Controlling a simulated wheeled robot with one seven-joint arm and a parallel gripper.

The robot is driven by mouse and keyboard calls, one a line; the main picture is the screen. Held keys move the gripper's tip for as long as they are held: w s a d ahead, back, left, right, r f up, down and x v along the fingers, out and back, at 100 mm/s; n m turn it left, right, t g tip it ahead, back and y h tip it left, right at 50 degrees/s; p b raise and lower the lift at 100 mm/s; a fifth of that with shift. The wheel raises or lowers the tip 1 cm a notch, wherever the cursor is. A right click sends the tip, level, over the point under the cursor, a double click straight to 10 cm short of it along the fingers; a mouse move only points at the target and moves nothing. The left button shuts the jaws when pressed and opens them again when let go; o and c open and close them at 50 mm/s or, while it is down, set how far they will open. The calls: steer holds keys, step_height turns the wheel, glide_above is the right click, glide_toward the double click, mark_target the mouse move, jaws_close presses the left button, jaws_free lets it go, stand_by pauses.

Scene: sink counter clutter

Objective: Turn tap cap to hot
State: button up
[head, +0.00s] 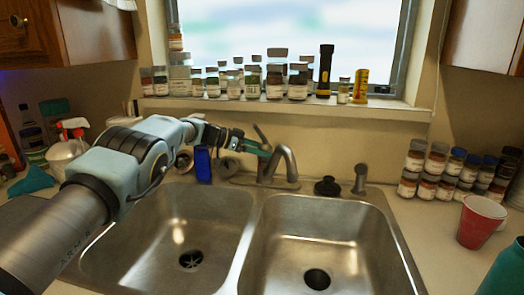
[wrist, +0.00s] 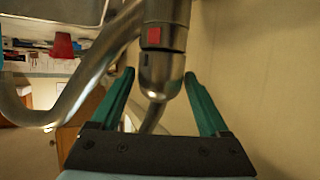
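The metal tap (head: 277,168) stands behind the divider of the double sink, its spout arching forward. Its thin lever (head: 262,134) sticks up to the left. In the wrist view, the rounded tap cap (wrist: 160,76) lies between my fingers, below a collar with a red square mark (wrist: 154,36). My gripper (wrist: 160,74) is open, one green finger on each side of the cap, with narrow gaps visible. In the head view my gripper (head: 258,149) reaches the tap from the left. Its far finger is partly hidden there.
A blue item (head: 203,164) stands beneath my wrist. A black stopper (head: 327,187) and a small dispenser (head: 361,179) stand right of the tap. Jars crowd the windowsill (head: 300,104). A red cup (head: 481,221) is at right. Both basins are empty.

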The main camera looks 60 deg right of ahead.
steer(key=shift+o, duration=1.1)
steer(key=shift+w, duration=0.1)
steer(key=b+v, duration=0.4)
steer(key=v, duration=0.6)
steer(key=shift+w+a+r, duration=0.15)
steer(key=shift+w+a, duration=0.05)
steer(key=shift+a, duration=0.1)
steer(key=shift+c, duration=0.3)
